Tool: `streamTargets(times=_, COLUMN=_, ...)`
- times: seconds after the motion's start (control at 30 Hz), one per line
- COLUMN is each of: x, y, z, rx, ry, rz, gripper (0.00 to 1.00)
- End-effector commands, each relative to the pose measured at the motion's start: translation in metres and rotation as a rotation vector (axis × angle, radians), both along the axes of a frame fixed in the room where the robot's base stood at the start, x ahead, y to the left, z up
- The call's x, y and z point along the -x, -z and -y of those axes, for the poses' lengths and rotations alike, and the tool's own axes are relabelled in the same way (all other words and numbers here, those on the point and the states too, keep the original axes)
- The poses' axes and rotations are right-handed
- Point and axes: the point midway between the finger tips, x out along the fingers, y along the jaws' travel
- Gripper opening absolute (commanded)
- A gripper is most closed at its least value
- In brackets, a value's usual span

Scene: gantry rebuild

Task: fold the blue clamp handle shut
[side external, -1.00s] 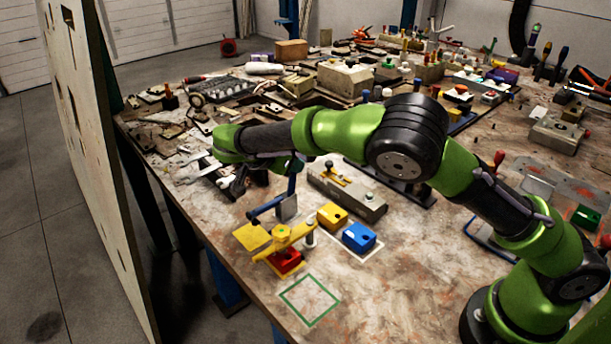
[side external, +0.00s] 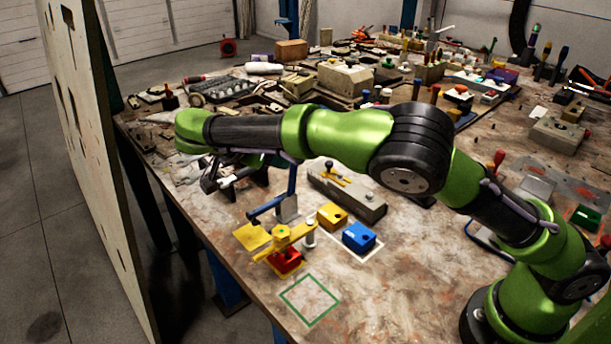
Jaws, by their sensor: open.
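The clamp stands near the table's left front edge, with a grey metal bracket (side external: 288,208) in its middle. Its blue handle (side external: 292,178) stands upright above the bracket, and a lower blue bar (side external: 265,208) reaches left from it. A yellow bar (side external: 283,238) lies in front, over a red block (side external: 287,262). My gripper (side external: 212,187) is left of and behind the upright handle, apart from it, over the table's left part. It is open and small in view; its fingers are dark and partly lost against the clutter.
A yellow block (side external: 332,215) and a blue block (side external: 358,236) sit right of the clamp. A grey fixture (side external: 347,192) lies behind them. A green outlined square (side external: 310,300) in front is empty. Tools and parts crowd the table's back.

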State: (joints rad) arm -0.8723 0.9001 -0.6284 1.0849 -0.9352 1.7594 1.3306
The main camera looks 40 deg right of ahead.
Motion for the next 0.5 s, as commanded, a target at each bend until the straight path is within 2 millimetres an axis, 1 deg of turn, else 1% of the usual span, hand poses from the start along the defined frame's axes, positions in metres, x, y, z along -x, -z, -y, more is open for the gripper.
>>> streamTargets(times=0.03, x=0.001, y=-0.008, z=-0.011, rx=0.0, ry=-0.005, rz=0.004, gripper=0.46)
streamTargets(times=0.1, x=0.005, y=-0.019, z=-0.024, rx=0.0, ry=-0.003, rz=0.005, gripper=0.46)
streamTargets(times=0.27, x=0.01, y=-0.04, z=-0.049, rx=0.0, ry=-0.002, rz=0.003, gripper=0.46)
streamTargets(times=0.5, x=0.014, y=-0.054, z=-0.064, rx=0.002, ry=0.001, rz=0.001, gripper=0.46)
